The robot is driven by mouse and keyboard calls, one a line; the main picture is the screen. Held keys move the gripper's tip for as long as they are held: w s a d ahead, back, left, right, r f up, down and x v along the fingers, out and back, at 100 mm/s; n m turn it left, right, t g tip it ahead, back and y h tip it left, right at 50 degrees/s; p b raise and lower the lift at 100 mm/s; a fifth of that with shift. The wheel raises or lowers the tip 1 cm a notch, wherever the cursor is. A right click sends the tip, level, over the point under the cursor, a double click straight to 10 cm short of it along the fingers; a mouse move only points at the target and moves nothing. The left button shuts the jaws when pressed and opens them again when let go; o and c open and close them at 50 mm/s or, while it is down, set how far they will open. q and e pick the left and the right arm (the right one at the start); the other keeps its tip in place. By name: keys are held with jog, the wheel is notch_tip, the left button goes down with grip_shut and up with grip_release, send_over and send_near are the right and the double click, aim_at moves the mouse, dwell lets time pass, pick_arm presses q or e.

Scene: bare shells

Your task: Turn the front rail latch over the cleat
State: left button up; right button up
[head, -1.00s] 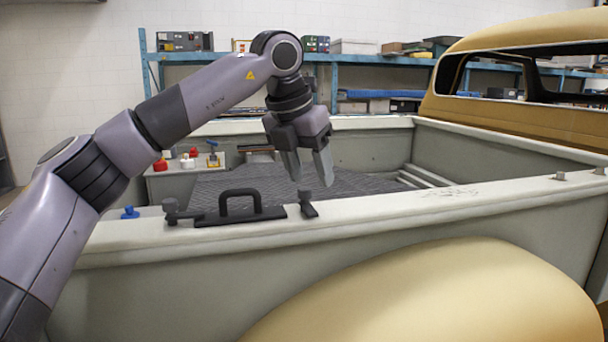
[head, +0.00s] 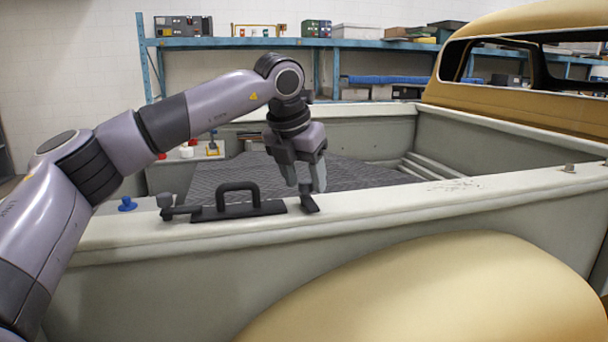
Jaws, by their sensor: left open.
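My left gripper (head: 305,186) is open, pointing down at the truck bed's near rail. Its fingers are on either side of the top of a small dark latch (head: 310,204); I cannot tell whether they touch it. This latch lies across the rail, just right of a black plate with a raised handle (head: 267,208), which may be the cleat. The fingers partly hide the right latch's knob. My right gripper is out of view.
A dark mat (head: 350,170) lines the bed. Blue shelves (head: 345,43) stand behind.

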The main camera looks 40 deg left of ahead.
pick_arm(q)
grip_shut()
